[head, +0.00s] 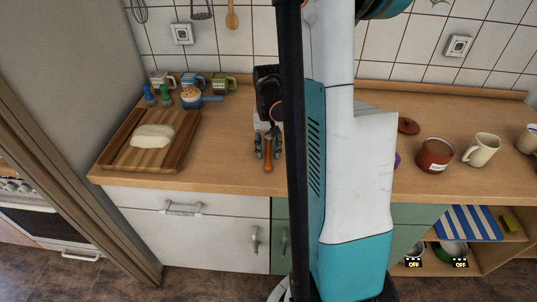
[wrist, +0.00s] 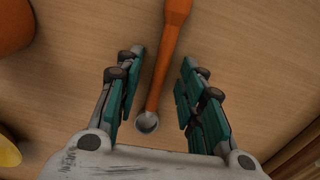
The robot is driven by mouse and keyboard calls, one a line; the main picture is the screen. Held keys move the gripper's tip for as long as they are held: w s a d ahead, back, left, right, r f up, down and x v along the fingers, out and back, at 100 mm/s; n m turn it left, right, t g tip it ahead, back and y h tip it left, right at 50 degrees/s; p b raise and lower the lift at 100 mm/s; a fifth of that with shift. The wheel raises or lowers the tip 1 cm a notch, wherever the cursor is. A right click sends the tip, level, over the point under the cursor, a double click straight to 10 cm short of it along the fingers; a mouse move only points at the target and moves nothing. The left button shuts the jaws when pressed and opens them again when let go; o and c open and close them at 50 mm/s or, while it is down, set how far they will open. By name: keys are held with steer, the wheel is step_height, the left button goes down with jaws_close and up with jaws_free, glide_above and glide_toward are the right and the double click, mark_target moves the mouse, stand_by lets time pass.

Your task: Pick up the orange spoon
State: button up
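The orange spoon (wrist: 162,65) lies on the wooden counter; its orange handle points away from my palm and its grey end is near the palm. Its handle also shows in the head view (head: 268,163) near the counter's front edge. My gripper (wrist: 163,58) is open, with one finger on each side of the handle and a visible gap to both. In the head view my gripper (head: 267,150) points down over the spoon. Whether the fingers are level with the handle is hard to tell.
A wooden board (head: 184,148) with pale dough (head: 153,135) lies at left. A red-brown mug (head: 434,155) and a cream mug (head: 481,149) stand at right. My arm hides the middle counter.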

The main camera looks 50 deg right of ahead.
mark_target(268, 150)
jaws_close()
steer(key=shift+r, duration=0.1)
step_height(268, 150, up, 20)
steer(key=p, duration=0.6)
